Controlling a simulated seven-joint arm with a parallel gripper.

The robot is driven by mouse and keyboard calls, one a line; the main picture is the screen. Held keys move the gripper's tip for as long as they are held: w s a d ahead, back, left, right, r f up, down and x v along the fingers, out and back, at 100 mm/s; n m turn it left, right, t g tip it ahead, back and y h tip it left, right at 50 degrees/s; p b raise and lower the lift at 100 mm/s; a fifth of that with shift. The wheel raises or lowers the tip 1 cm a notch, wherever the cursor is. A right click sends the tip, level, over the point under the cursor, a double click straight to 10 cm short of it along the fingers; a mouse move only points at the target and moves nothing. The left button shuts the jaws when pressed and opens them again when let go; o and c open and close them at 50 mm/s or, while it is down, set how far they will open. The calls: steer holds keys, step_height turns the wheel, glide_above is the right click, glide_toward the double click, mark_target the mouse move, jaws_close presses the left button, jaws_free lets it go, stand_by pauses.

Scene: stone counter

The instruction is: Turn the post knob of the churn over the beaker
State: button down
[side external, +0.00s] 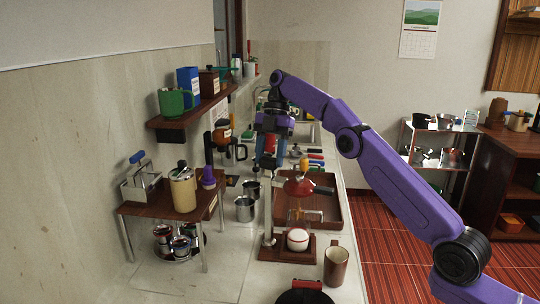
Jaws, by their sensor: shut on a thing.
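The churn has a dark red cone-shaped top (299,187) with an orange knob, carried beside an upright metal post (268,205) on a wooden base (268,253). Below the red top is a clear glass part (302,214), and under it a round white vessel with a red band (298,239) on the base; I cannot tell which of these is the beaker. My gripper (267,158) points down at the top of the post, with its fingers shut around the post's upper end. The post knob is hidden by the fingers.
A brown mug (336,266) stands right of the base, and a dark pan (304,293) lies in front. A wooden tray (338,212) is behind. Metal cups (245,208) stand left of the post. A small wooden table (150,211) with a cream canister (183,190) is further left.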

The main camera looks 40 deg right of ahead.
steer(key=shift+s+a+f, duration=0.1)
steer(key=shift+a, duration=0.05)
steer(key=shift+c, duration=2.2)
jaws_free()
steer(key=shift+m, duration=0.3)
